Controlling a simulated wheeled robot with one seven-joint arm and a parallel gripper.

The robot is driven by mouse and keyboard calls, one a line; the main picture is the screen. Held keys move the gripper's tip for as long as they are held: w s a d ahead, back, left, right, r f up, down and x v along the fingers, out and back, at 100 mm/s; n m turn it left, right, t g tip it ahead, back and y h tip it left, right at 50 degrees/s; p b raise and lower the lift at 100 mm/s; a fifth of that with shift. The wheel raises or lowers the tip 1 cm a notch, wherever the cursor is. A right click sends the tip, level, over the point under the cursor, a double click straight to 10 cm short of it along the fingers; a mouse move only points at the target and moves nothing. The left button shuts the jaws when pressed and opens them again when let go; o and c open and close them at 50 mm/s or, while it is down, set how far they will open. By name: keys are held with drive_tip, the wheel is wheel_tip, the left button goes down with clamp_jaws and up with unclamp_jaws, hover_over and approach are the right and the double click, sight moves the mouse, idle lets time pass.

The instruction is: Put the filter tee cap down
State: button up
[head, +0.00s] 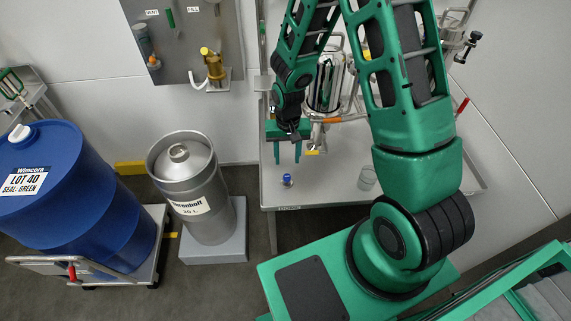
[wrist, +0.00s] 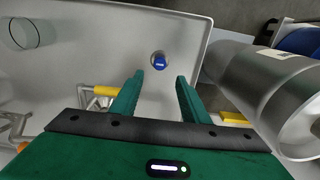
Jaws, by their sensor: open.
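A small piece with a blue top and a pale lower part, which I take to be the filter tee cap (head: 287,180), stands on the steel table near its left front. It also shows in the wrist view (wrist: 159,61), just beyond the gap between the fingertips. My gripper (head: 287,156) is open, with its green fingers apart and nothing between them. It hangs above and a little behind the cap, not touching it. In the wrist view the fingertips (wrist: 160,76) show bare table between them.
The steel table (head: 330,188) has a raised rim. A clear glass beaker (head: 367,178) stands right of the cap. Steel pipework with an orange handle (head: 330,120) stands behind my gripper. A silver keg (head: 190,190) and a blue drum (head: 75,195) stand left of the table.

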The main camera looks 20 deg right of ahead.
drive_tip(key=s+d+r+m+h, duration=0.1)
drive_tip(key=s+d+r, duration=0.2)
drive_tip(key=d+r, duration=0.45)
drive_tip(key=s+d+r, duration=0.4)
drive_tip(key=r, duration=0.6)
drive_tip(key=s+d+r+m, duration=0.1)
drive_tip(key=s+d+r, duration=0.1)
drive_tip(key=s+r, duration=0.3)
drive_tip(key=s+d+r+y, duration=0.1)
drive_tip(key=s+d+r, duration=0.2)
drive_tip(key=s, duration=1)
wheel_tip(320, 180, up, 4)
drive_tip(key=shift+s+f+m, duration=0.25)
drive_tip(key=shift+s+m, duration=0.1)
drive_tip(key=shift+m, duration=0.05)
drive_tip(key=shift+w, duration=0.15)
